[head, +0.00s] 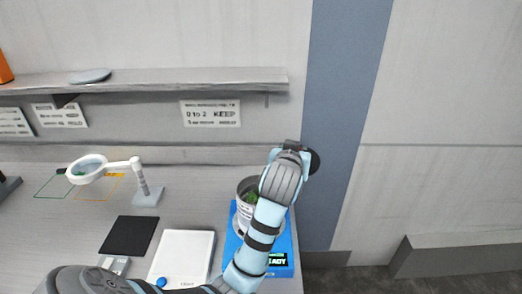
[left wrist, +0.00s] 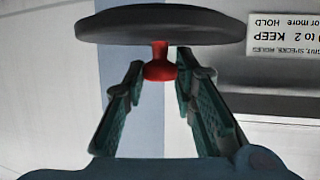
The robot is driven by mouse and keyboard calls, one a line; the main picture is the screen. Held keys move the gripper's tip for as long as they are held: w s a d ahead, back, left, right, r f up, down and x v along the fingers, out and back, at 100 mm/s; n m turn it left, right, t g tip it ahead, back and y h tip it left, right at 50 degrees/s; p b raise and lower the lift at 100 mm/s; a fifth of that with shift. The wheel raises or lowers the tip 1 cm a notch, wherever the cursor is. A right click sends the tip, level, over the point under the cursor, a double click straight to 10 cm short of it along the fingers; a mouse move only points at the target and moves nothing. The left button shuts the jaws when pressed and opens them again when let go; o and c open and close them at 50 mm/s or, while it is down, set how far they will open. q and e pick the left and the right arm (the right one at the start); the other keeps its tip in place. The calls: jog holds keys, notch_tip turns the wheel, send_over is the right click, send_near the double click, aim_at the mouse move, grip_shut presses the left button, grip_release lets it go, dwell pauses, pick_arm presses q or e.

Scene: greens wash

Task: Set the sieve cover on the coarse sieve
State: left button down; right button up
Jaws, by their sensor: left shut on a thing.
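The sieve cover (left wrist: 160,25) is a dark grey disc with a red knob (left wrist: 158,64). In the left wrist view my left gripper (left wrist: 160,76) is shut on the knob, a finger on each side. In the head view the cover (head: 315,161) shows as a dark edge behind my left gripper (head: 294,149), up and right of the sieve. The coarse sieve appears to be the round metal vessel (head: 246,184) with greens inside. It stands on a blue base with a lit display, partly hidden by my left arm. My right gripper is not in view.
A magnifier lamp (head: 87,169), a black pad (head: 129,236) and a white flat device (head: 184,256) are on the bench left of the blue base (head: 282,246). A shelf (head: 190,80) with a flat grey disc (head: 90,76) runs above. The bench ends just right of the base.

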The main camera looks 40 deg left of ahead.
pick_arm(q)
jog(key=s+a+f+n+g+y, duration=0.2)
jog(key=s+a+n+g+y, duration=0.2)
jog(key=s+a+n+y, duration=0.1)
jog(key=shift+s+a+n+y, duration=0.3)
jog(key=shift+s+a+n, duration=0.1)
jog(key=shift+s+a, duration=0.25)
jog(key=shift+d, duration=0.1)
notch_tip(320, 180, down, 6)
jog(key=b, duration=0.3)
jog(key=shift+r, duration=0.1)
jog(key=shift+r+p, duration=0.1)
jog(key=shift+p, duration=0.35)
dwell(0.6)
dwell(0.3)
jog(key=shift+f+b, duration=0.45)
jog(key=shift+f, duration=0.2)
